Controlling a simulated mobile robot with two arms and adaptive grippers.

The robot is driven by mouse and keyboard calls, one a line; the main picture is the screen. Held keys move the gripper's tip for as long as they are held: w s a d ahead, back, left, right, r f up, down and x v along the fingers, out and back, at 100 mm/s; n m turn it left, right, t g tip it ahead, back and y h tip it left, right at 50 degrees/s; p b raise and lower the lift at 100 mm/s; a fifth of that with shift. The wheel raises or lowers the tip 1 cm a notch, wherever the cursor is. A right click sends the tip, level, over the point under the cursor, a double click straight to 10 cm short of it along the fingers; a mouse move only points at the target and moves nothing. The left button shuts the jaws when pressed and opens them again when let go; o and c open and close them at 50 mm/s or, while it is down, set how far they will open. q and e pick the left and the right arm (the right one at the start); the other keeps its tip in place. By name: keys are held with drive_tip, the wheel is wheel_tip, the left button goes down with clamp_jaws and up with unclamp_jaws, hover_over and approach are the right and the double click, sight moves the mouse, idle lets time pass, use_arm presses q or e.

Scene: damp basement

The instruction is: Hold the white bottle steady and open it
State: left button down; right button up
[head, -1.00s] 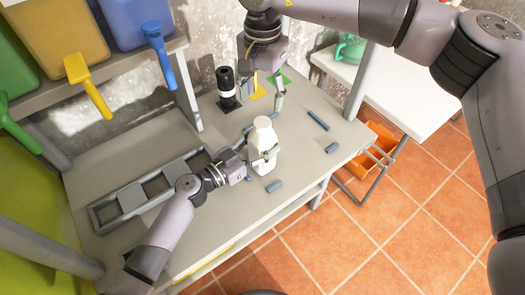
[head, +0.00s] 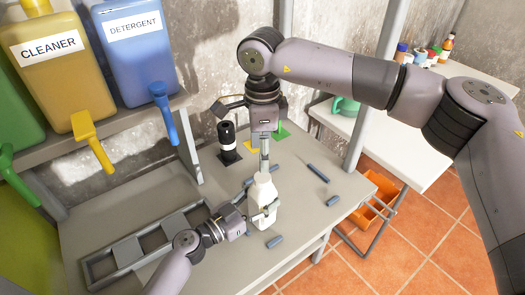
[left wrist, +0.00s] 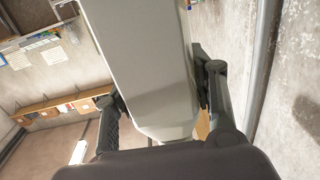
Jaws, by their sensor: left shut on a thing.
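The white bottle (head: 263,207) stands upright on the grey workbench (head: 318,211). My left gripper (head: 262,215) is closed around the bottle's body from the left. In the left wrist view the bottle (left wrist: 147,62) fills the middle, between the two dark fingers of my left gripper (left wrist: 160,108). My right gripper (head: 264,158) points down from above, with its fingertips right over or at the bottle's top. The fingers are seen edge-on, so their opening and any touch with the top cannot be made out.
Several grey pegs (head: 318,173) lie around the white bottle. A grey frame rack (head: 128,250) lies at left. Cleaner (head: 55,60) and detergent (head: 133,48) containers with spouts stand on a shelf above.

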sight(262, 177)
drive_tip(key=m, duration=0.8)
drive_tip(key=shift+m, duration=0.3)
drive_tip(key=m, duration=1.2)
drive_tip(key=shift+m, duration=0.4)
drive_tip(key=m, duration=0.8)
drive_tip(key=shift+f, duration=4)
